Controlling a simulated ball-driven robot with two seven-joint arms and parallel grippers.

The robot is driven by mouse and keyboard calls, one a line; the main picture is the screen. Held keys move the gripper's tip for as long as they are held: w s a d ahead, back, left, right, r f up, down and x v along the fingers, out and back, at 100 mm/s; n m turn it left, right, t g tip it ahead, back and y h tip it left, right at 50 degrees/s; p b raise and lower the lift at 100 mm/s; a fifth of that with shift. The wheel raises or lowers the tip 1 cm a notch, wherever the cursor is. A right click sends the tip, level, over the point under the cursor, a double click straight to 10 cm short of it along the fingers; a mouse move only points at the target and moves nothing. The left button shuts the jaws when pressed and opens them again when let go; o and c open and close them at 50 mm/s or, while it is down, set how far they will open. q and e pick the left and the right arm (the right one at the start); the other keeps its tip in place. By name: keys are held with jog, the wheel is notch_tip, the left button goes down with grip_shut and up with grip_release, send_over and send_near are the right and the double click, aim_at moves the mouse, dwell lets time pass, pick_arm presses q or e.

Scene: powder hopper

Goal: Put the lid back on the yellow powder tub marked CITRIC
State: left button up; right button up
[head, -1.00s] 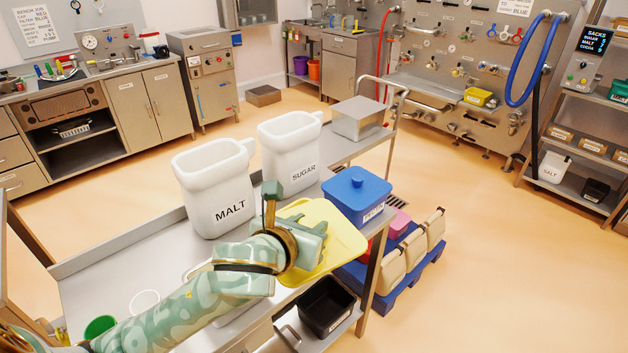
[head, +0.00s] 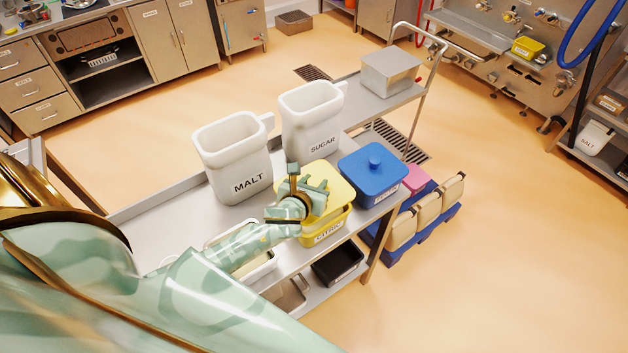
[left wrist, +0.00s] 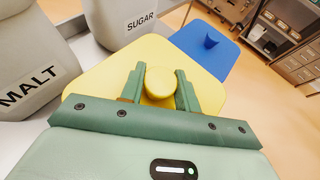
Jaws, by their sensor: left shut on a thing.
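The yellow tub marked CITRIC (head: 326,236) stands on the steel cart, at its right front, in the head view. Its yellow lid (head: 342,182) is over the tub's top, looking roughly lined up with it. I cannot tell whether the lid rests on the rim or hovers just above. My left gripper (head: 313,191) is shut on the lid's round knob, and hides part of the lid. In the left wrist view the two green fingers (left wrist: 160,78) stand either side of the knob, with the lid (left wrist: 115,80) spread flat beneath. My right gripper is not in view.
The blue lidded tub (head: 374,178) stands close to the right of the CITRIC tub. White MALT (head: 235,165) and SUGAR (head: 311,122) jugs stand behind. A white open container (head: 262,266) is at the left, partly under my arm. A black bin (head: 337,264) sits on the lower shelf.

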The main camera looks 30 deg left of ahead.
pick_arm(q)
notch_tip(320, 180, down, 4)
jog(key=b, duration=0.3)
jog(key=shift+s+r+b, duration=0.15)
jog(key=shift+r+b, duration=0.05)
jog(key=shift+b, duration=0.1)
jog(key=shift+f+b, duration=0.45)
jog(key=shift+f, duration=0.3)
jog(key=o, duration=1.1)
jog(key=shift+c, duration=0.2)
jog(key=p+v, duration=0.2)
jog(key=v, duration=1.4)
jog(key=shift+d, duration=0.15)
jog(key=shift+s, duration=0.1)
